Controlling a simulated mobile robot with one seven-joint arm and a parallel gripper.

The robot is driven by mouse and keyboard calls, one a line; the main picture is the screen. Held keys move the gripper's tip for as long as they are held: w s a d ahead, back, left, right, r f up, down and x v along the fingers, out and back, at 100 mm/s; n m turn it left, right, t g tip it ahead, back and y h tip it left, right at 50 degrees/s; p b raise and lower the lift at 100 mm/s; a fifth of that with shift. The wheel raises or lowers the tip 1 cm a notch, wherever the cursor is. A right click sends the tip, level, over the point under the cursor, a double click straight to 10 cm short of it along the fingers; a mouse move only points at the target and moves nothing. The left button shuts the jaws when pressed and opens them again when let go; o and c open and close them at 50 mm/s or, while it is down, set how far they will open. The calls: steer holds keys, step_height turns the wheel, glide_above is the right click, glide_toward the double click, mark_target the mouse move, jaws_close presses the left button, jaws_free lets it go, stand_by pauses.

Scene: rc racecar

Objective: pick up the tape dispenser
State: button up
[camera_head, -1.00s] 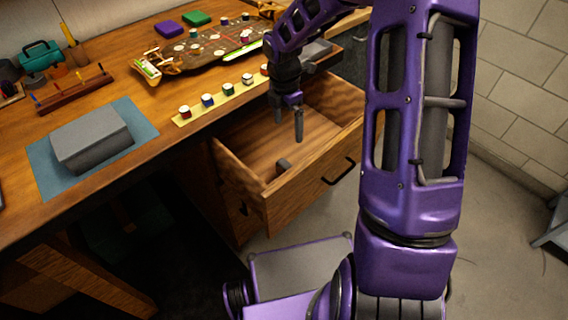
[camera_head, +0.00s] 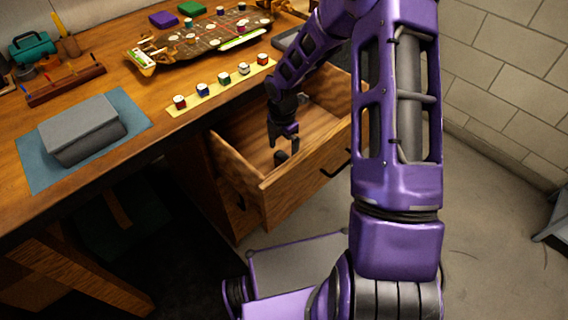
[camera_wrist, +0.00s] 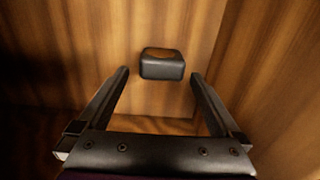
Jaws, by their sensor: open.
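A small dark grey block with a brownish top, which looks like the tape dispenser (camera_wrist: 162,69), lies on the floor of the open wooden drawer (camera_head: 235,172). In the head view the tape dispenser (camera_head: 281,158) is a small dark shape just below my gripper (camera_head: 282,146). My gripper is inside the drawer, pointing down. In the wrist view my gripper (camera_wrist: 160,76) is open, with one finger to each side of the tape dispenser and slightly nearer the camera. I see gaps on both sides and nothing held.
The drawer's walls (camera_wrist: 58,55) stand close around my gripper. The desk (camera_head: 60,205) above holds a grey box (camera_head: 85,130) on a blue mat, a yellow strip with several small cubes (camera_head: 222,82), and a long patterned board (camera_head: 200,40). Concrete floor lies beyond the drawer.

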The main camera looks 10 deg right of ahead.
mark_target(284, 156)
step_height(284, 156, down, 5)
steer(key=shift+d+b, duration=0.1)
steer(key=shift+b, duration=0.5)
steer(key=c, duration=1.3)
steer(key=shift+o, duration=0.2)
step_height(284, 156, up, 10)
steer(key=shift+r+p, duration=0.1)
steer(key=shift+p, duration=1.05)
steer(key=o, duration=0.8)
steer(key=c, duration=0.6)
